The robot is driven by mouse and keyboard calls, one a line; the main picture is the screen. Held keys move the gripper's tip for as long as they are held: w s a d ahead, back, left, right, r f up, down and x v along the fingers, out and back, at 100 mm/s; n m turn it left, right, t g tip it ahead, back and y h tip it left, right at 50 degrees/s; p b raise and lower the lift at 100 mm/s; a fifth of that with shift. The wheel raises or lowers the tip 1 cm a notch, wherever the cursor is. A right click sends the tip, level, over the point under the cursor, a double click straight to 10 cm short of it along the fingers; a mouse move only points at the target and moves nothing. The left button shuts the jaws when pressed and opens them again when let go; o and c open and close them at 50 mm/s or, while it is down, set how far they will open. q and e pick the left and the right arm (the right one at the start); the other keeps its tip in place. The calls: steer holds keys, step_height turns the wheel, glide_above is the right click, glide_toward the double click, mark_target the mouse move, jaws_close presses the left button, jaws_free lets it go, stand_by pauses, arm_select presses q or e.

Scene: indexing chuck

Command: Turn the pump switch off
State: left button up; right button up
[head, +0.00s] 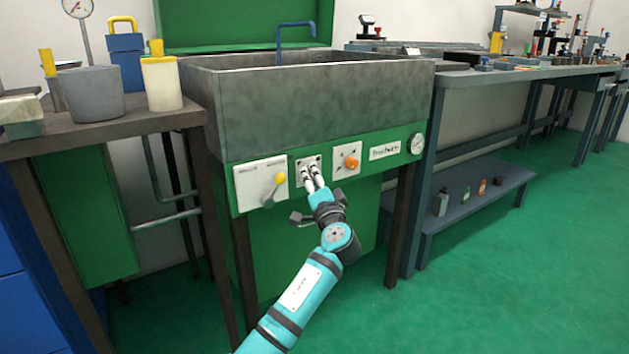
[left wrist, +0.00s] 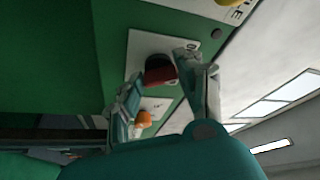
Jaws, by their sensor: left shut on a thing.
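The pump switch is the dark, red-sided knob (left wrist: 161,70) on a white plate, as the left wrist view shows it. In the head view its plate (head: 299,181) sits mid-panel, and the knob is mostly hidden behind the fingers. My left gripper (head: 311,172) reaches up to this plate, its two pale fingers on the switch. In the left wrist view the left gripper (left wrist: 160,66) has one finger on each side of the knob, shut on it. The plate's lettering is largely covered. My right gripper is in neither view.
An orange knob (head: 351,162) is close on the right, with a gauge (head: 416,144) beyond. The grey sink (head: 310,105) overhangs the panel. Green floor in front is clear.

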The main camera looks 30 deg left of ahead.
arm_select(q)
steer(key=o, duration=1.2)
steer(key=shift+c, duration=0.2)
steer(key=v, duration=1.2)
steer(key=shift+f, duration=0.1)
